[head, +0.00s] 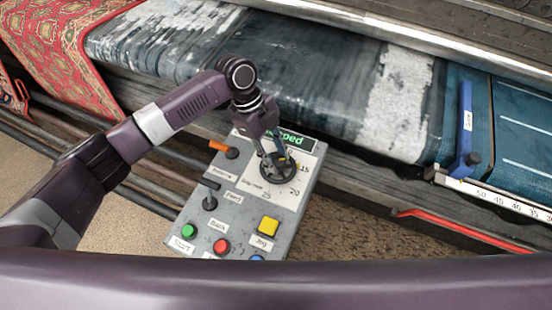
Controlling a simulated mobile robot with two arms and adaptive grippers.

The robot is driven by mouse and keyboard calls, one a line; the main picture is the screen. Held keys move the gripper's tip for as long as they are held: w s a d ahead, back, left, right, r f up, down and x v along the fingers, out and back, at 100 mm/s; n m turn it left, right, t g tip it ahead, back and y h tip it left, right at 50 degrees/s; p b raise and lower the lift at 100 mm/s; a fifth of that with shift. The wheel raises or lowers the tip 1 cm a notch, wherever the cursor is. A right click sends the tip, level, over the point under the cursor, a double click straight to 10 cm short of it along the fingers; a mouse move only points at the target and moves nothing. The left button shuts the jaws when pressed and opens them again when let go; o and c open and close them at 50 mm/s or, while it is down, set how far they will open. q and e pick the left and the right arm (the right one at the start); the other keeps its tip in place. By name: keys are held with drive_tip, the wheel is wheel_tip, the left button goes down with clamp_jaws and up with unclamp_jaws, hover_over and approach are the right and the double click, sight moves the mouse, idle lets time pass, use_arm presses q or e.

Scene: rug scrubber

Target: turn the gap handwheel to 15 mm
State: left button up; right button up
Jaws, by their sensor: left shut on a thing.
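The gap handwheel (270,178) is a dark round wheel on the upper right of the grey control panel (192,215). A printed scale beside it shows 15 at its right, 20 at lower right and 25 below; the rest of the scale is hidden. My left gripper (274,157) reaches down from above and is shut on the wheel. Gripper and wrist cover the wheel's upper part, and I cannot tell which number it is set to. My right gripper is not in view.
The panel also carries an orange-tipped lever (218,145), a black lever (210,195) and green (188,231), red (221,246) and yellow (268,225) buttons. A green display (293,141) is partly hidden, ending in "ped". A wet belt, rug and blue-handled slider (466,125) lie beyond.

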use_arm(q)
drive_tip(key=shift+m, duration=0.5)
drive_tip(key=o, duration=1.2)
drive_tip(key=shift+c, duration=0.2)
drive_tip(key=v, duration=1.2)
drive_tip(key=shift+d, duration=0.15)
